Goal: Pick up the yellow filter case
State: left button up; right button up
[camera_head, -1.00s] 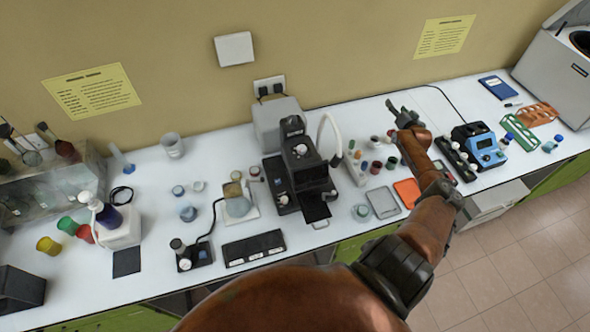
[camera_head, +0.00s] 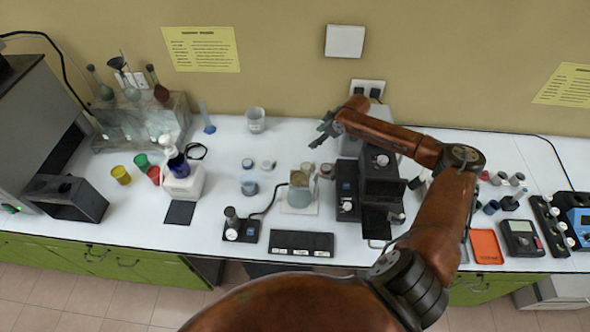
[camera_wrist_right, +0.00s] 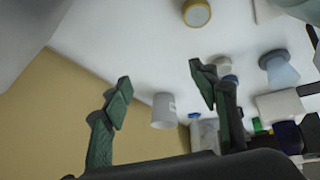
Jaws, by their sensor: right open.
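The yellow filter case (camera_head: 121,175) looks like a small yellow cup on the left of the white bench in the head view. A green cup (camera_head: 142,161) and a red cup (camera_head: 154,174) stand close to its right. My right gripper (camera_head: 322,134) is above the back of the bench, well to the right of the yellow case. In the right wrist view its two fingers (camera_wrist_right: 160,88) are spread apart with nothing held between them. I cannot make out the yellow case in the wrist view. My left gripper does not show.
A white bottle holder (camera_head: 184,185) stands right of the cups, and a dark open box (camera_head: 70,198) stands to their left. A glassware rack (camera_head: 150,119) is behind them. A black microscope-like device (camera_head: 379,175) stands under my right forearm.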

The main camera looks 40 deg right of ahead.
jog(key=g, duration=0.2)
send_near(307, 166)
jog(key=f, duration=0.1)
jog(key=shift+m, duration=0.4)
jog(key=x, duration=0.8)
jog(key=shift+w+a+r, duration=0.1)
jog(key=shift+w, duration=0.15)
jog(key=shift+c, duration=0.2)
jog(key=c, duration=1)
